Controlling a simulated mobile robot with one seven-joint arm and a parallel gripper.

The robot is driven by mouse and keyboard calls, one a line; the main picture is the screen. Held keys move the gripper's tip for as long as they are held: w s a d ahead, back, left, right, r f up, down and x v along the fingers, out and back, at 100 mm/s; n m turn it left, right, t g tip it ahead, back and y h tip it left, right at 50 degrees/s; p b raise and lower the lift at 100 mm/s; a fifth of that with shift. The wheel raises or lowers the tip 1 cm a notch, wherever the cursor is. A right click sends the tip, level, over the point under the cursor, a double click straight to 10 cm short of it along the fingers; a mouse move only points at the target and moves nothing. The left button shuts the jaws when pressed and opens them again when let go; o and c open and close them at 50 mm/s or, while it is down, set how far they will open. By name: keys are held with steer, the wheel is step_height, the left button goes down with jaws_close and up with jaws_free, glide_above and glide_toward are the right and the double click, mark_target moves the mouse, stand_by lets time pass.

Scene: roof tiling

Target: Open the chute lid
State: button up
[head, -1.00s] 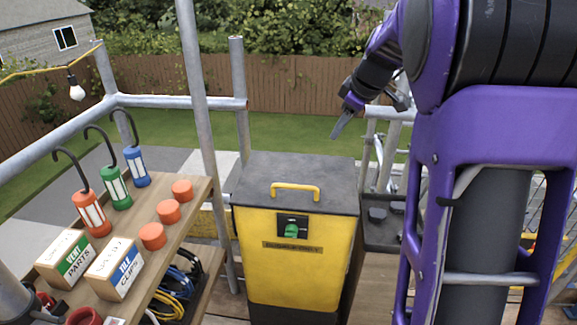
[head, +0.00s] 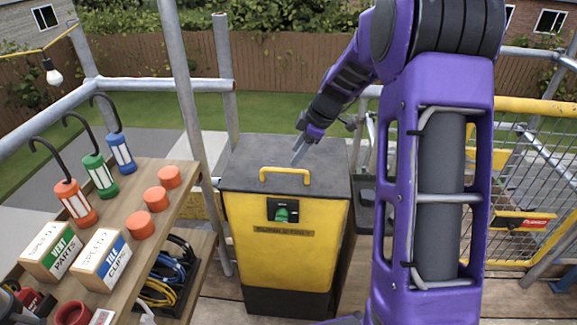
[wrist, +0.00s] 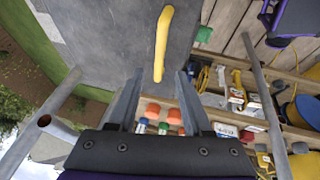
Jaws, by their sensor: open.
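The chute is a yellow bin (head: 285,245) with a flat dark grey lid (head: 325,165), which lies closed on top. A yellow bar handle (head: 285,171) stands at the lid's front edge. A green latch knob (head: 283,214) sits on a black plate on the front face, below the handle. My gripper (head: 297,157) is open and empty above the lid, behind the handle in the head view. In the wrist view the fingers of my gripper (wrist: 157,85) point towards the lid (wrist: 110,40), and the yellow handle (wrist: 162,45) shows ahead, between and beyond the fingertips.
A wooden shelf (head: 170,215) at the left holds hooked lamps (head: 74,202), orange caps (head: 157,198) and two boxes (head: 100,260). A grey scaffold pole (head: 183,100) rises between shelf and bin. A mesh guard rail (head: 525,170) stands at the right.

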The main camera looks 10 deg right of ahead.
mark_target(289, 171)
steer(key=x, duration=0.6)
steer(key=shift+w+a+f, duration=0.15)
steer(key=shift+f, duration=0.25)
jaws_close()
stand_by(1.0)
